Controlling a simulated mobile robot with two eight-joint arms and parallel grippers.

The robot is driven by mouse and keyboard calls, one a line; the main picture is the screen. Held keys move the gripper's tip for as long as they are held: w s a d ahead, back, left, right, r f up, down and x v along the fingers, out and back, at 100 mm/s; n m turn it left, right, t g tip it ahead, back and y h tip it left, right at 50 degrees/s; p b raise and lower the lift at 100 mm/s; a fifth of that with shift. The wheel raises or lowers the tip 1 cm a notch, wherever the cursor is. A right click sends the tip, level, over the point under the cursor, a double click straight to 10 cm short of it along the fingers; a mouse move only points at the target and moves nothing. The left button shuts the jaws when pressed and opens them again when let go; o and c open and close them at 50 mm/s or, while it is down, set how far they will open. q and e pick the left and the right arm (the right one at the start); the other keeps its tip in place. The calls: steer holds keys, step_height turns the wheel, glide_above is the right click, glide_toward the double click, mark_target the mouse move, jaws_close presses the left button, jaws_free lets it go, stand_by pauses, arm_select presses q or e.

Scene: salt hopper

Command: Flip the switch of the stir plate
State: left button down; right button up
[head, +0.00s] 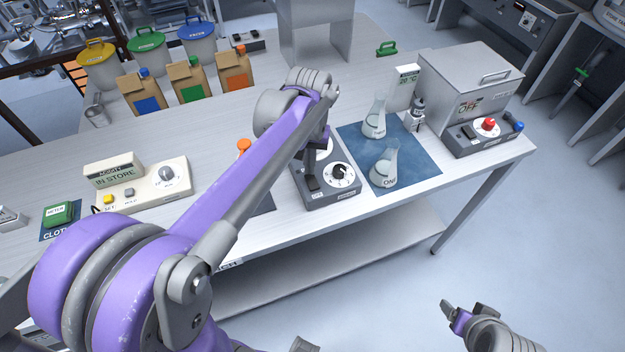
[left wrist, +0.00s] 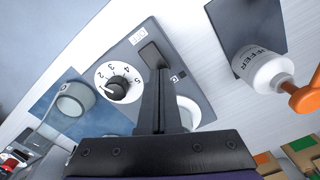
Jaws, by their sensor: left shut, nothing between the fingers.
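The stir plate (head: 331,198) is a grey box near the front edge of the bench, with a round white dial (head: 340,174) on its front panel. Its dark rocker switch (head: 312,184) sits left of the dial. In the left wrist view the switch (left wrist: 152,55) is beside the numbered dial (left wrist: 117,84). My left gripper (head: 309,172) points down over the panel, shut and empty. In the left wrist view its fingertips (left wrist: 160,70) are at the switch's edge; I cannot tell whether they touch. My right gripper (head: 466,308) is open and empty, off the bench's front.
A white bottle with an orange cap (left wrist: 265,70) stands close beside the plate. Flasks (head: 385,170) stand on a blue mat (head: 418,180) to the right. A grey bath unit (head: 483,85) reading OFF is farther right. A cream control box (head: 170,190) is left.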

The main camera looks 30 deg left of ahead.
mark_target(310, 177)
arm_select(q)
steer(key=shift+f+b, duration=0.55)
steer(key=shift+f, duration=0.4)
arm_select(e)
steer(key=shift+s+f, duration=0.25)
steer(key=shift+f, duration=0.45)
arm_select(q)
steer(key=shift+r, duration=0.1)
steer(key=shift+r+p, duration=1.85)
steer(key=shift+r, duration=1.65)
arm_select(e)
steer(key=r, duration=0.1)
steer(key=w+r, duration=0.1)
steer(key=r, duration=0.1)
steer(key=w+r, duration=0.1)
steer(key=r, duration=0.1)
steer(key=shift+w+r, duration=0.1)
steer(key=shift+w, duration=0.1)
steer(key=shift+s, duration=0.15)
arm_select(q)
steer(key=shift+s, duration=0.1)
